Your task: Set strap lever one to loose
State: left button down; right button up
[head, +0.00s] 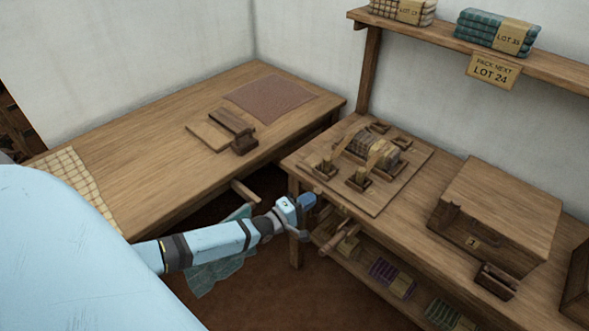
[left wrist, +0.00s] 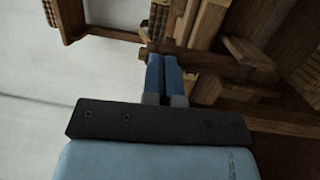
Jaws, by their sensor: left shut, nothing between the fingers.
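A wooden board (head: 398,188) lies on the right bench and holds a cloth bundle (head: 374,147) with pale straps across it. Small dark wooden strap fittings stand on the board, one at the near left (head: 324,168) and one at the near middle (head: 358,180). I cannot tell which is strap lever one or how it is set. My left gripper (head: 310,201) is at the bench's front left corner, just short of the board and apart from the fittings. In the left wrist view its two blue fingers (left wrist: 163,75) are together, with nothing between them. My right gripper is out of view.
A wooden box (head: 498,205) stands to the right on the bench. A wooden handle (head: 343,239) juts from below the bench's front. A shelf (head: 545,65) with cloth stacks hangs above. The left table (head: 150,160) is mostly clear.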

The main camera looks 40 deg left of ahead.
aim_at(315, 192)
pick_arm(q)
jog(key=w, duration=0.1)
jog(key=w+r+g+p, duration=0.1)
jog(key=shift+w+d, duration=0.1)
jog(key=shift+w, duration=0.2)
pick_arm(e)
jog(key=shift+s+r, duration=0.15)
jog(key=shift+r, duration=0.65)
pick_arm(q)
jog(key=shift+w+r, duration=0.1)
jog(key=shift+p, duration=0.3)
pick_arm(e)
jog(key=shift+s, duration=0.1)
